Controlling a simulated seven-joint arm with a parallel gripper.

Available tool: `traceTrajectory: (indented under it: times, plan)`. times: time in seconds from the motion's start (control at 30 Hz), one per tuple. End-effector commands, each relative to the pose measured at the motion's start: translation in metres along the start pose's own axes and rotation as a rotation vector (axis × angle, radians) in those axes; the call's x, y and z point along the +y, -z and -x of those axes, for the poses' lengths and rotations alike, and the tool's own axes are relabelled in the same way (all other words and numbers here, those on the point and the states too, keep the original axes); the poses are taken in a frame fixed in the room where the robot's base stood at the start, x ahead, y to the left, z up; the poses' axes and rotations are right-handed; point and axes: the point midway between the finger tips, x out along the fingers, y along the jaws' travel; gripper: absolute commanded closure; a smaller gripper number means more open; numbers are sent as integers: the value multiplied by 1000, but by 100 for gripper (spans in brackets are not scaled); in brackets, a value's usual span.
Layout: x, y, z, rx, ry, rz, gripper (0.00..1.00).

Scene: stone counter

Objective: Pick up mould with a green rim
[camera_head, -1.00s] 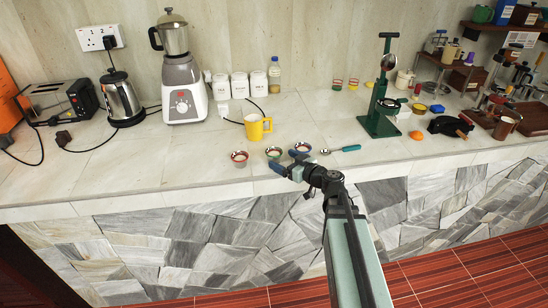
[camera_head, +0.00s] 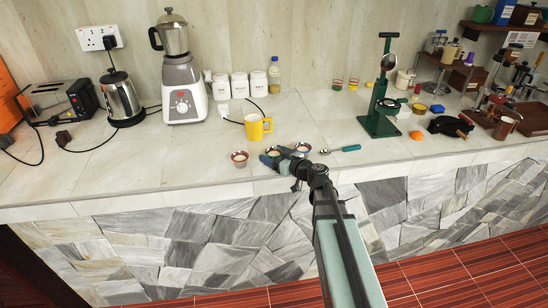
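Three small moulds stand in a row near the counter's front edge. The mould with a green rim (camera_head: 273,153) is the middle one. The mould with a red rim (camera_head: 240,157) is on its left and the mould with a blue rim (camera_head: 302,148) on its right. My gripper (camera_head: 273,157) reaches in from the front right. Its dark blue fingers are apart, and the green-rimmed mould shows between them, partly hidden. I cannot tell whether the fingers touch it.
A yellow mug (camera_head: 254,127) stands behind the moulds. A spoon with a teal handle (camera_head: 342,149) lies to the right. A green press (camera_head: 382,110) stands farther right. The counter (camera_head: 150,165) left of the moulds is clear.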

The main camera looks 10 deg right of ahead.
Motion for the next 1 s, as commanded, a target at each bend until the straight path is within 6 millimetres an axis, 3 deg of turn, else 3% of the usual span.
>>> traceTrajectory:
  times: [0.07, 0.43, 1.0]
  plan:
    - [0, 0, 0, 0, 0, 0, 32]
    - [0, 0, 0, 0, 0, 0, 67]
    - [0, 8, 1, 1, 0, 1, 67]
